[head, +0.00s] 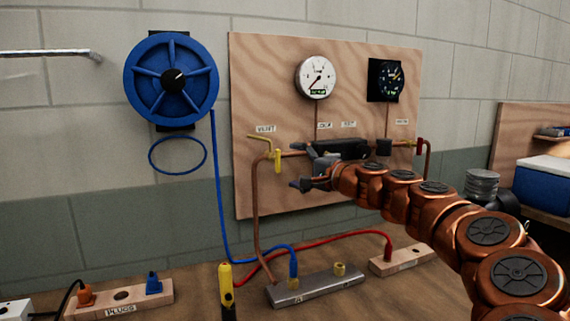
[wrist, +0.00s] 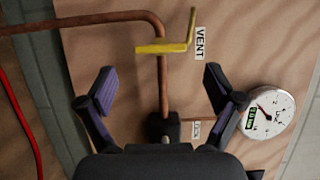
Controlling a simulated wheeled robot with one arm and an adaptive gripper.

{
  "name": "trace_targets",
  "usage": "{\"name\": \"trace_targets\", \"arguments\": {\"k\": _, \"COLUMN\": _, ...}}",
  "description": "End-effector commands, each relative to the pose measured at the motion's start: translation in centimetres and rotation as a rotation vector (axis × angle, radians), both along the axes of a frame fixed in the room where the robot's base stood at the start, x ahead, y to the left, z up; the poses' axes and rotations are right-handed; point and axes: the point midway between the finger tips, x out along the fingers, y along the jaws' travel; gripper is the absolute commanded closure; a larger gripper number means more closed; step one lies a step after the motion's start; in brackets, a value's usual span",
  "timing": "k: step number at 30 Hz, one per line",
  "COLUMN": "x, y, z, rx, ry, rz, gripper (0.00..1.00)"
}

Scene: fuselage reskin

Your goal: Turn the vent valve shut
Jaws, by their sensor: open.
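The vent valve's yellow handle (head: 277,160) is at the left of the wooden panel (head: 350,70), under a VENT label (head: 266,128). In the wrist view the handle (wrist: 160,48) lies across the copper pipe (wrist: 163,80), with a bent yellow piece (wrist: 191,25) at its right end. My gripper (head: 308,172) is open and empty, just right of the handle in the head view. In the wrist view its fingers (wrist: 162,88) are spread on both sides of the pipe, below the handle. I see no contact with it.
A white gauge (head: 316,77) and a black gauge (head: 386,80) hang on the panel. Blue and red hoses (head: 325,240) run to blocks on the bench below. The space in front of the handle looks clear.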

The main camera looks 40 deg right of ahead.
Motion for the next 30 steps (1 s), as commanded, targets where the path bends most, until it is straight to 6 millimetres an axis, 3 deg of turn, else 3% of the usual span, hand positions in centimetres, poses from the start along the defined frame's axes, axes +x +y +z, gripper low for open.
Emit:
{"name": "trace_targets", "arguments": {"k": 6, "x": -3.3, "y": -0.6, "z": 0.1, "rx": -0.003, "ry": -0.002, "rz": -0.005, "gripper": 0.08}}
{"name": "trace_targets", "arguments": {"k": 12, "x": -5.1, "y": -0.8, "z": 0.1, "rx": -0.001, "ry": -0.001, "rz": -0.001, "gripper": 0.08}}
{"name": "trace_targets", "arguments": {"k": 30, "x": -5.7, "y": -0.8, "z": 0.0, "rx": -0.001, "ry": 0.0, "rz": 0.0, "gripper": 0.08}}
